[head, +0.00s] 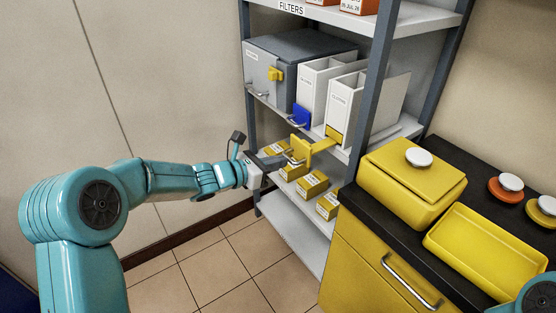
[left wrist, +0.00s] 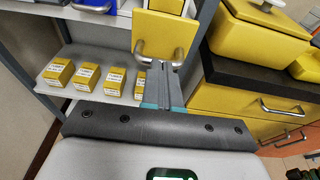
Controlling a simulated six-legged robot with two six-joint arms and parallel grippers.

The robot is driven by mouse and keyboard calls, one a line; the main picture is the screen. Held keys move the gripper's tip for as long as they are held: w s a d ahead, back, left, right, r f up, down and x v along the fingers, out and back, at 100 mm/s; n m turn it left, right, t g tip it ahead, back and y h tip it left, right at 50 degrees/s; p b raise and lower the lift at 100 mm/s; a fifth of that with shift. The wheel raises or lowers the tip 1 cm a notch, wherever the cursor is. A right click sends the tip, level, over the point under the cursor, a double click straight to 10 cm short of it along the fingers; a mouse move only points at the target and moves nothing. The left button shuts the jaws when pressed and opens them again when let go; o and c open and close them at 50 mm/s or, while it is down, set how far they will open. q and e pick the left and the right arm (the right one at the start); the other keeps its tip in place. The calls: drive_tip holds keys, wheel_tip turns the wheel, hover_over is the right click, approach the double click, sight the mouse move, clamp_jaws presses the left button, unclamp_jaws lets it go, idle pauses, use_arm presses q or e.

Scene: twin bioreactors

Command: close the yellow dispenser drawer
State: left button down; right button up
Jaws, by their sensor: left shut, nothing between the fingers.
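The yellow dispenser drawer (head: 301,149) sticks out from the white dispenser box (head: 345,98) on the middle shelf. In the left wrist view the drawer's yellow front (left wrist: 163,34) faces me, with a metal handle (left wrist: 138,52) on its lower part. My left gripper (head: 284,158) is shut and empty, its fingertips at the drawer front. In the left wrist view the fingertips (left wrist: 171,66) overlap the handle; I cannot tell whether they touch it. My right gripper is out of view.
A second white dispenser with a blue drawer (head: 300,115) stands to the left, beside a grey cabinet (head: 296,62). Small yellow boxes (head: 312,184) stand on the lower shelf. A black counter (head: 461,164) with yellow containers is at the right.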

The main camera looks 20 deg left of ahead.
use_arm(q)
drive_tip(key=shift+w+d, duration=0.15)
drive_tip(key=shift+w, duration=0.05)
drive_tip(key=shift+f, duration=0.1)
